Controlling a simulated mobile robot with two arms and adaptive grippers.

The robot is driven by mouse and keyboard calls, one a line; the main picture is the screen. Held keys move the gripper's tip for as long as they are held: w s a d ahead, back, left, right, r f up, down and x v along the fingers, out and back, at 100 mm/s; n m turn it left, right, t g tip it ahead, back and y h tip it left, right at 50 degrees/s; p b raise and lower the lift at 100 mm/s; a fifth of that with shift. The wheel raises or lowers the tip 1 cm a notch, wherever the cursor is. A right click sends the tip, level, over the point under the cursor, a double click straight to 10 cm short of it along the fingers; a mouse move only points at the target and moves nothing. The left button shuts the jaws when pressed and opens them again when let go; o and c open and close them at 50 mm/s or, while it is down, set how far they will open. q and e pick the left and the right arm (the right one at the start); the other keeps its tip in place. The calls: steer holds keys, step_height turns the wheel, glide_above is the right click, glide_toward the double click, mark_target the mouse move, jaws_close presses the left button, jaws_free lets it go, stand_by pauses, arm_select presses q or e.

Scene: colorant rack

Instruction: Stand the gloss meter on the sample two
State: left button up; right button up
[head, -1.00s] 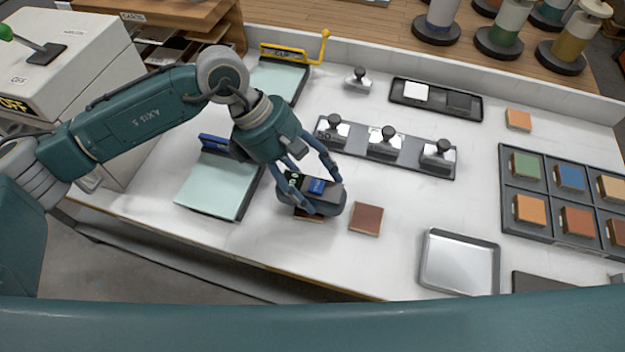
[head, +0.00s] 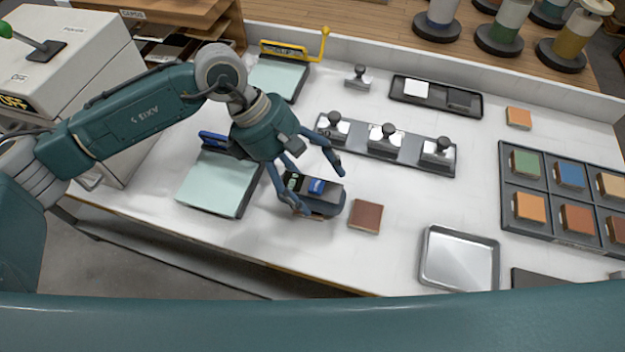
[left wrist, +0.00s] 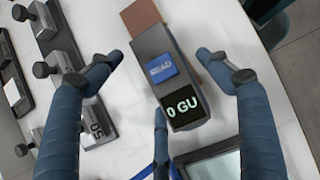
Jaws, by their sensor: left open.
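The gloss meter (head: 328,204) is a dark grey block with a blue READ button and a small display, near the front edge of the table. In the left wrist view the meter (left wrist: 158,45) shows "0 GU". It stands upright; what lies directly beneath it is mostly hidden. A brown square sample (head: 366,216) lies flat just right of it, and this sample also shows beyond the meter's far end in the left wrist view (left wrist: 141,15). My left gripper (head: 320,190) is open, its fingers spread around the meter with gaps at its sides. My right gripper is out of view.
A pale green pad (head: 215,184) with a blue handle lies left of the meter. Behind is a rack (head: 408,152) of several knobbed blocks. A metal tray (head: 459,259) and a sample rack (head: 564,238) stand to the right. Clear white table lies between.

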arm_select(q)
steer(key=b+v, duration=0.3)
steer(key=v, duration=0.7)
steer(key=shift+a+f, duration=0.1)
steer(key=shift+f, duration=0.05)
steer(key=shift+v, duration=0.75)
